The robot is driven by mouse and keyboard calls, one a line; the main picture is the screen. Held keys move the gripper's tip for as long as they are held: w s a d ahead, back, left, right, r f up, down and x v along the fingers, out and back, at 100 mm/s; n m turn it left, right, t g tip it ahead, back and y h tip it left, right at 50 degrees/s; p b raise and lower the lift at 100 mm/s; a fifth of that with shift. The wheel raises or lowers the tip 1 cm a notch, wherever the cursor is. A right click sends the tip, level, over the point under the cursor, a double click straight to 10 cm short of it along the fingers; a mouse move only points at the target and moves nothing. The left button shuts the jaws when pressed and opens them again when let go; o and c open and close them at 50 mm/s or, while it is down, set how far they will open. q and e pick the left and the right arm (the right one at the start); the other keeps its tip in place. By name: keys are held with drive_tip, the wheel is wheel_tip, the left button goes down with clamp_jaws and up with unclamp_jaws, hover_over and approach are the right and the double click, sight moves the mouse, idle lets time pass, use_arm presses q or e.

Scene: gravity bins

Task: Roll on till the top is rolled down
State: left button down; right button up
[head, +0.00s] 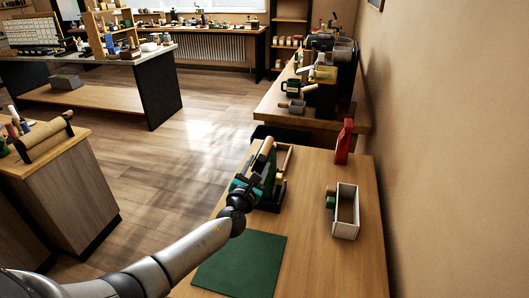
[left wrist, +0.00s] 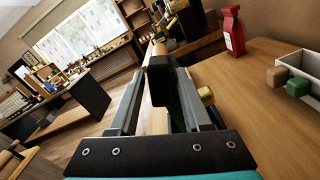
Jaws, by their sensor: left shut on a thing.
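My left gripper (head: 250,180) reaches in from the lower left to the near bench. In the left wrist view its fingers (left wrist: 158,105) are shut on a dark block-like part (left wrist: 159,78). Beside and behind this part is a small frame with a dark base (head: 272,204), a green panel and pale wooden pieces. The gripper hides much of this frame, so I cannot tell how its parts join. A red, narrow-topped bag-like thing (head: 344,142) stands upright farther back, apart from the gripper; it also shows in the left wrist view (left wrist: 232,31). My right gripper is not in view.
A pale open box (head: 346,211) with a green knob on its left side stands at the right of the bench. A green mat (head: 241,264) lies at the front. Bare wood lies between frame and box. A cluttered bench stands behind; the wall is at right.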

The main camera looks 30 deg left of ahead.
use_arm(q)
drive_tip(key=m+p, duration=0.1)
drive_tip(key=m, duration=0.2)
drive_tip(key=m+p, duration=0.2)
drive_tip(key=shift+r+m, duration=0.2)
drive_tip(key=shift+m, duration=0.2)
drive_tip(key=shift+m+p, duration=0.35)
drive_tip(key=shift+m, duration=0.35)
drive_tip(key=shift+f+m, duration=0.25)
drive_tip(key=shift+m, duration=0.25)
